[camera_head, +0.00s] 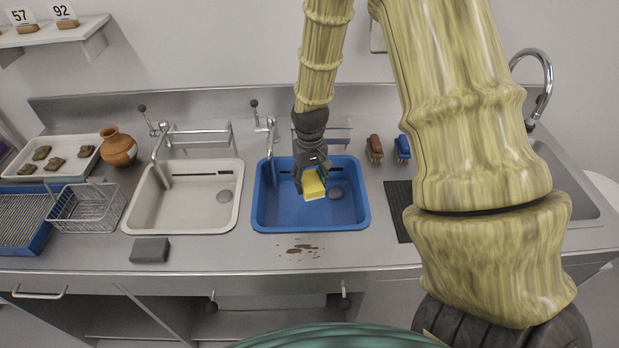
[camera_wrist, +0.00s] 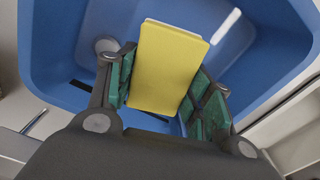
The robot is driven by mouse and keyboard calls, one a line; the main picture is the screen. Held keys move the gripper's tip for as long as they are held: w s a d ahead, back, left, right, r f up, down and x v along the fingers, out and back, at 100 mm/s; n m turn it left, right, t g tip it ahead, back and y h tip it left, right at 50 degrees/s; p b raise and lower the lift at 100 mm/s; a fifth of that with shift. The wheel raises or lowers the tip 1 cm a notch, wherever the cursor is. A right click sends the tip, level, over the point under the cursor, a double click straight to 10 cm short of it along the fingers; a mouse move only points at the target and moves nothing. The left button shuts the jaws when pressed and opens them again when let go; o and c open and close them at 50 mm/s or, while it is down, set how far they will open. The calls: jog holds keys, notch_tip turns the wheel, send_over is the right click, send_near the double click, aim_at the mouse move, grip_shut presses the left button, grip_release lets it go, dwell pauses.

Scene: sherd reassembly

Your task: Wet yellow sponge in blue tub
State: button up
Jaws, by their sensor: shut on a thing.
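The yellow sponge (camera_head: 313,186) is held between the fingers of my gripper (camera_head: 312,184), over the blue tub (camera_head: 268,215). In the wrist view the sponge (camera_wrist: 168,68) sits between the green finger pads of my gripper (camera_wrist: 165,85), with the tub's blue wall (camera_wrist: 52,50) around it. My gripper is shut on the sponge. I cannot tell whether the sponge touches the tub floor or whether there is water in the tub. The tap at the tub (camera_head: 268,125) stands behind it, partly beside my wrist.
A white tub (camera_head: 150,215) is on the left, with a grey sponge (camera_head: 150,250) in front. A wire basket (camera_head: 90,210), clay pot (camera_head: 117,147) and sherd tray (camera_head: 80,168) stand further left. Brown (camera_head: 375,146) and blue brushes (camera_head: 403,146) are at right. Brown spots (camera_head: 302,248) mark the counter.

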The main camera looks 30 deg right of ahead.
aim_at(309, 178)
jog(key=shift+f, duration=0.45)
jog(key=shift+w+f+b, duration=0.3)
jog(key=shift+f+b, duration=0.1)
jog(key=shift+f, duration=0.45)
jog(key=shift+f+b, duration=1)
jog(key=shift+f, duration=1.4)
jog(key=shift+s, duration=0.1)
jog(key=shift+r+p, duration=4.35)
jog(key=shift+r, duration=1.15)
jog(key=shift+r+p, duration=1.65)
jog(key=shift+r, duration=0.35)
